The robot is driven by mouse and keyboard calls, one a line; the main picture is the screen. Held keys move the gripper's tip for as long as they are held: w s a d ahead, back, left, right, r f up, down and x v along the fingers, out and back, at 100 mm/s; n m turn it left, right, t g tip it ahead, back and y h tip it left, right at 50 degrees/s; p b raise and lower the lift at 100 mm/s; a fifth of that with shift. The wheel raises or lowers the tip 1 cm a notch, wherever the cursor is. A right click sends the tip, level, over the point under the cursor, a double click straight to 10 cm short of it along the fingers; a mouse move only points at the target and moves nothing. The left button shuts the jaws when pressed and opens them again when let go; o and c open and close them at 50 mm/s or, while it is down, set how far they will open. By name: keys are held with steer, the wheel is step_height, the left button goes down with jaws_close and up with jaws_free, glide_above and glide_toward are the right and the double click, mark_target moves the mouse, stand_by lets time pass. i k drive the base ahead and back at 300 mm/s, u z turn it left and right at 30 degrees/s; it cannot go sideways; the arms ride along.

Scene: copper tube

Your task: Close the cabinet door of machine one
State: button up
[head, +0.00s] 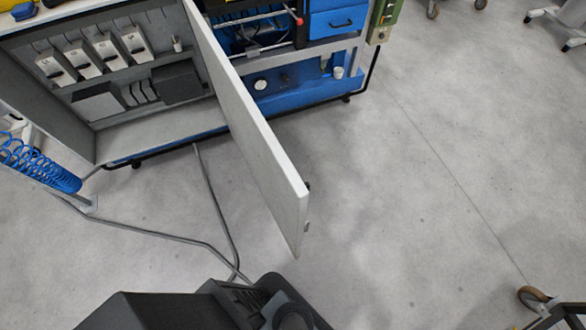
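The cabinet door (245,125) is a long light grey panel in the head view. It stands wide open, swung out from the cabinet toward me, with its free end at the lower middle. A small dark handle or latch part shows near that free end. The open cabinet (150,115) is at the upper left, with several white units, dark boxes and cables inside. Dark parts of my own body show at the bottom. My gripper is not seen in this view.
A blue machine section (300,90) with a drawer (337,22) adjoins the cabinet on the right. A blue coiled hose (40,165) hangs at the left. Grey cables (150,232) lie on the floor. The floor right of the door is clear up to a wheeled frame (545,305).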

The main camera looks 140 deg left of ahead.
mark_target(287, 196)
steer(key=i, duration=0.6)
steer(key=u, duration=2.95)
steer(key=i, duration=1.8)
steer(key=u, duration=5.9)
